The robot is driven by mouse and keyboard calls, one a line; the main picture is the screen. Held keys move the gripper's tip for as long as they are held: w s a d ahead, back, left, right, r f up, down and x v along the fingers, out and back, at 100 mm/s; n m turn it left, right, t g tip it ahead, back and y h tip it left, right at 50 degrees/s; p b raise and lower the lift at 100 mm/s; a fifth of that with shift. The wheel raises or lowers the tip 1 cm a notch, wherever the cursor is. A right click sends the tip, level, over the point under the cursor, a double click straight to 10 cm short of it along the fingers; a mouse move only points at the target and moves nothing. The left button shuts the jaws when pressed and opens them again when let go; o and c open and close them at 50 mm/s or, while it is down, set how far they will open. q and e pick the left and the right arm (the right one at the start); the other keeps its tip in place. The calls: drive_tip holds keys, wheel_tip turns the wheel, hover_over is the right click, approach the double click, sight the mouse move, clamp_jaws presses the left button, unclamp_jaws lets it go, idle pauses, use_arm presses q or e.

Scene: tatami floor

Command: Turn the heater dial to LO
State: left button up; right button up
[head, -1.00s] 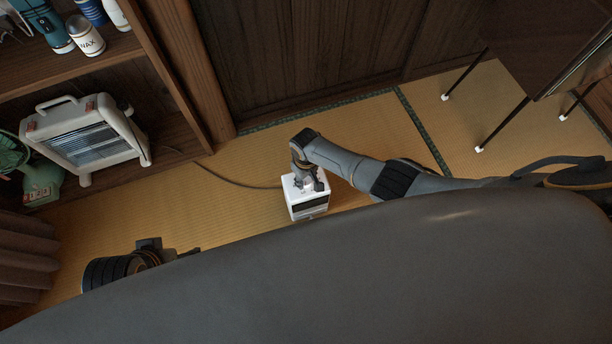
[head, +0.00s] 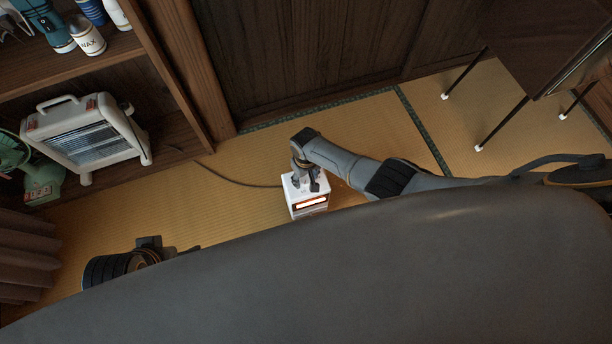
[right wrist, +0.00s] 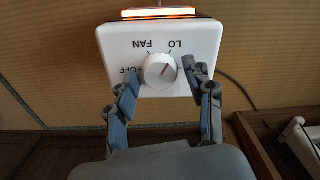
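The small white heater (head: 295,208) stands on the tatami, its front grille glowing orange. Its top panel also shows in the right wrist view (right wrist: 112,48), with a round white dial (right wrist: 158,72) and printed labels that appear upside down. FAN and OFF are also readable. My right gripper (head: 308,184) is over the heater's top. In the right wrist view its fingers (right wrist: 161,76) stand apart, one each side of the dial, with small gaps showing.
A larger white heater (head: 85,140) and a green fan (head: 40,182) stand in the wooden shelf at left. A power cord (head: 230,180) runs from the small heater toward the shelf. A thin-legged table (head: 530,45) stands at upper right. Tatami around the small heater is mostly clear.

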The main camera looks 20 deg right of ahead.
sight(306, 180)
drive_tip(key=shift+r, duration=0.15)
wheel_tip(306, 180, up, 12)
idle(1.0)
idle(0.4)
